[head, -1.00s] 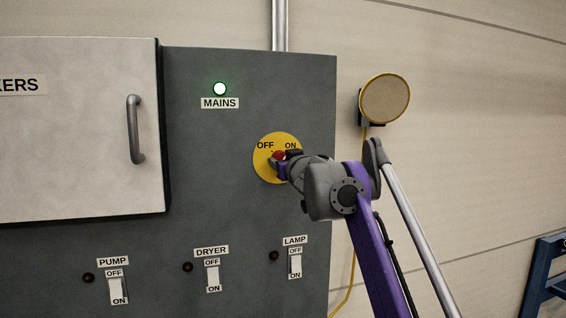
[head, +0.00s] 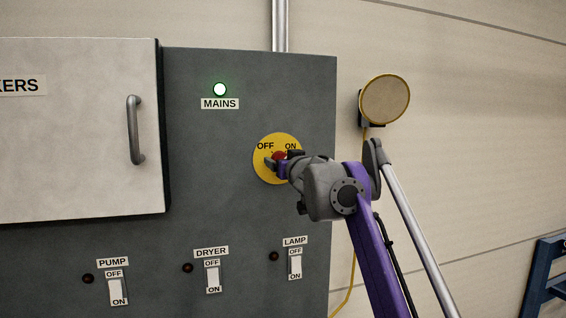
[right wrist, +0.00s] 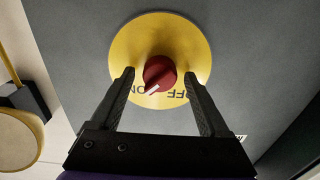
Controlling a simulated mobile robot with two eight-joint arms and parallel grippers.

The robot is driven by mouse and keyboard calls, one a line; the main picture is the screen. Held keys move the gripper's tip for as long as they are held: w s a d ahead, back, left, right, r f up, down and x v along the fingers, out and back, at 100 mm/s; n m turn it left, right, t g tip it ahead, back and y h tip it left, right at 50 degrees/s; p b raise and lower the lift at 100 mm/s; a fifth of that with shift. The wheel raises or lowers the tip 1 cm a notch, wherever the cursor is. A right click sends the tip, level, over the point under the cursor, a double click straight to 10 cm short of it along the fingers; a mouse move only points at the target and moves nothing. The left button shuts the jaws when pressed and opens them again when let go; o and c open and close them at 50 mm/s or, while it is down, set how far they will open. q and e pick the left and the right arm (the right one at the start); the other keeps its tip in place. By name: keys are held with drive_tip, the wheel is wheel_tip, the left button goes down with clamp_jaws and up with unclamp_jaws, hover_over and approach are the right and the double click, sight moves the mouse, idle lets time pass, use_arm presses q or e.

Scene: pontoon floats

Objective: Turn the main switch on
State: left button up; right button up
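The main switch is a red knob (head: 279,156) on a round yellow plate (head: 263,172) marked OFF and ON, on the grey cabinet. In the right wrist view the knob (right wrist: 160,72) sits between my fingertips, and its white mark points toward the ON label. My right gripper (right wrist: 158,76) is open, with a gap on each side of the knob; the depth between tips and knob is hard to tell. In the head view my right gripper (head: 281,163) partly covers the knob. The MAINS lamp (head: 220,89) glows green. My left gripper is not in view.
A cabinet door (head: 80,130) with a metal handle (head: 135,130) is at the left. PUMP (head: 118,291), DRYER (head: 213,275) and LAMP (head: 295,265) switches sit below, their small lamps dark. A round yellow-rimmed fixture (head: 385,99) hangs on the wall at the right.

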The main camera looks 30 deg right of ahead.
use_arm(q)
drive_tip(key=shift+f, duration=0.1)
use_arm(e)
drive_tip(key=shift+s, duration=0.1)
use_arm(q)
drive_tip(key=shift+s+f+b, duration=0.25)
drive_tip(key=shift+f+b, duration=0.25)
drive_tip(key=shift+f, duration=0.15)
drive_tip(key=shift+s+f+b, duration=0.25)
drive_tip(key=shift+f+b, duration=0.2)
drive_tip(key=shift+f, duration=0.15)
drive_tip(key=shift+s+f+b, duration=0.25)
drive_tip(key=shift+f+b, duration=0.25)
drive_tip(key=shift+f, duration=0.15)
use_arm(e)
drive_tip(key=v, duration=1)
drive_tip(key=shift+s, duration=0.3)
